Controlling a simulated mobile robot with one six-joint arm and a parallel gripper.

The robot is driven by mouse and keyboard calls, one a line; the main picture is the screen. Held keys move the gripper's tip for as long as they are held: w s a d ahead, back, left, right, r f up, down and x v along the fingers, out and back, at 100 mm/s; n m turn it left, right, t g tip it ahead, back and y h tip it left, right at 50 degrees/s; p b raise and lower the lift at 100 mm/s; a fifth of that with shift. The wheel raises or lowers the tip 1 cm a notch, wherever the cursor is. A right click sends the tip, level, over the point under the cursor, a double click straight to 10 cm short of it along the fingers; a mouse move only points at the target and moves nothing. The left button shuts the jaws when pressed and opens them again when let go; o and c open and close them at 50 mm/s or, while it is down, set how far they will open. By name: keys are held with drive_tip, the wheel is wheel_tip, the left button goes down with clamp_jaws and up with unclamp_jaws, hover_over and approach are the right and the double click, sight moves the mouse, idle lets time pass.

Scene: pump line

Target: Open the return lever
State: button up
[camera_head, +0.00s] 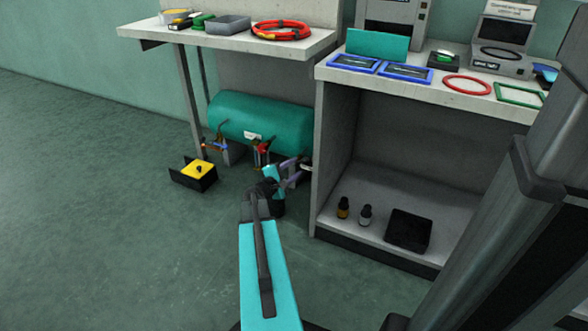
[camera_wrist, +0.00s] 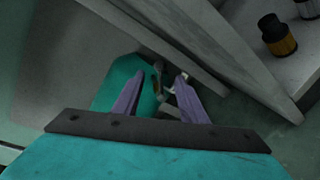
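A teal tank (camera_head: 258,120) lies under the left bench, with pipe fittings along its front. A blue-handled fitting (camera_head: 214,146) is at its left and a red-handled fitting (camera_head: 263,149) is near its middle. I cannot tell from the labels which is the return lever. My gripper (camera_head: 303,166) is by the tank's right end, near the bench wall. In the wrist view, my gripper (camera_wrist: 161,76) has its purple fingers apart, pointing at the tank end (camera_wrist: 118,84). A small metal fitting (camera_wrist: 157,80) shows between the fingertips. Contact cannot be made out.
The right bench's side wall (camera_head: 334,145) stands close to the right of my gripper. Two small bottles (camera_head: 343,208) and a black box (camera_head: 408,230) are on its lower shelf. A yellow-topped box (camera_head: 194,174) sits on the floor at left. The floor in front is clear.

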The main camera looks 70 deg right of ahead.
drive_tip(key=shift+w+a+r, duration=0.1)
drive_tip(key=shift+a, duration=0.05)
drive_tip(key=c, duration=0.7)
drive_tip(key=shift+w+a+p, duration=0.2)
drive_tip(key=shift+a+p, duration=0.05)
drive_tip(key=shift+p, duration=0.3)
clamp_jaws()
drive_tip(key=w+a+r+m+y+p, duration=0.1)
drive_tip(key=w+a+y+p, duration=0.2)
drive_tip(key=a+p, duration=0.75)
drive_tip(key=w+a+r+m+y+p, duration=0.1)
drive_tip(key=w+a+y+p, duration=0.2)
drive_tip(key=a+p, duration=0.8)
drive_tip(key=w+a+r+m+y+p, duration=0.1)
drive_tip(key=w+a+r+y+p, duration=0.15)
drive_tip(key=a+p, duration=0.9)
drive_tip(key=s+a+r+g+y+p, duration=0.1)
drive_tip(key=s+a+r+p, duration=0.3)
drive_tip(key=a, duration=0.9)
drive_tip(key=s+a+r+y+p, duration=0.4)
drive_tip(key=a+p, duration=0.4)
drive_tip(key=a, duration=0.5)
drive_tip(key=s+a+r+g+y+p, duration=0.1)
drive_tip(key=s+a+r+p, duration=0.4)
drive_tip(key=a, duration=0.8)
drive_tip(key=shift+s+a+r+g+y+p, duration=0.3)
drive_tip(key=shift+r+y+p, duration=0.45)
drive_tip(key=shift+r+p, duration=0.25)
drive_tip(key=shift+d+f, duration=0.1)
